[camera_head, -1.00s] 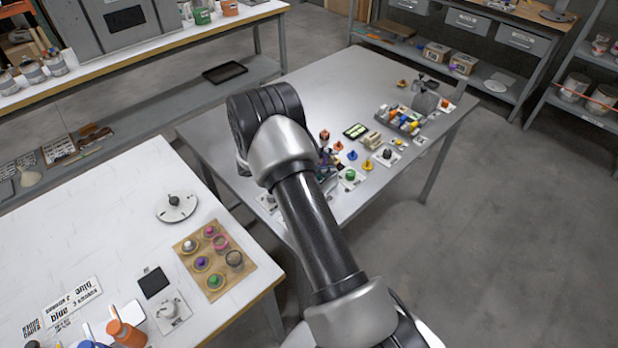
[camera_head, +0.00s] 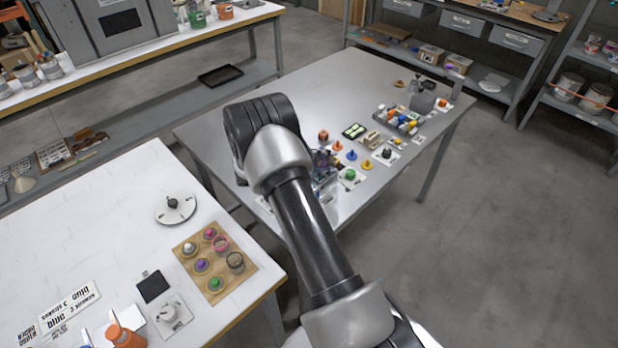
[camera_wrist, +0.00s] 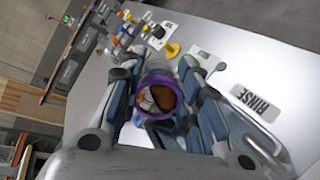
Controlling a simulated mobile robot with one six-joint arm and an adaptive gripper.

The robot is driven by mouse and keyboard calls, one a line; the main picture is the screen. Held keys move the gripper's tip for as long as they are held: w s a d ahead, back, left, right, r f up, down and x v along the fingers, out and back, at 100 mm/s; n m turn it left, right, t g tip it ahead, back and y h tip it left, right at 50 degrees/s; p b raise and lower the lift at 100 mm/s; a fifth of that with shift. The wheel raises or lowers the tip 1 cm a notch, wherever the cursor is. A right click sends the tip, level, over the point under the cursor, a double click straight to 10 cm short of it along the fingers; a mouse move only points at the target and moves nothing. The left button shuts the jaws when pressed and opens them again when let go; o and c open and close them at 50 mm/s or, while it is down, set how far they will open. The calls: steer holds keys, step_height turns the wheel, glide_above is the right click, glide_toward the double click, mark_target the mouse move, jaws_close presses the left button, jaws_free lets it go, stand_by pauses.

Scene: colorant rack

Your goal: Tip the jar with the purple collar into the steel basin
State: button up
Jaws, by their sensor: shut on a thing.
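The jar with the purple collar (camera_wrist: 158,98) is between the fingers of my gripper (camera_wrist: 160,78) in the wrist view. My gripper is shut on it. The wrist view looks into the jar's mouth, and something brown shows inside. In the head view my gripper (camera_head: 325,172) is partly hidden behind my arm, over the near part of the grey table, and the jar shows only as a small purple patch. A grey vessel (camera_head: 422,101) stands at the table's far right; I cannot tell if it is the steel basin.
The grey table (camera_head: 375,85) carries small coloured pieces, a green-lit device (camera_head: 354,131) and a tray of colored items (camera_head: 397,119) on its right side. A RINSE label (camera_wrist: 257,102) lies on it. A white table with a wooden board (camera_head: 236,278) of jars stands at left.

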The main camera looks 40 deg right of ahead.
mark_target(319, 166)
steer(key=shift+w+a+h+b, duration=0.15)
steer(key=shift+a+h+b, duration=0.65)
steer(key=shift+b, duration=1.15)
steer(key=shift+a+r+g+h+b, duration=0.15)
steer(key=shift+r+g+h+b, duration=0.4)
steer(key=shift+r+h, duration=0.75)
stand_by(0.3)
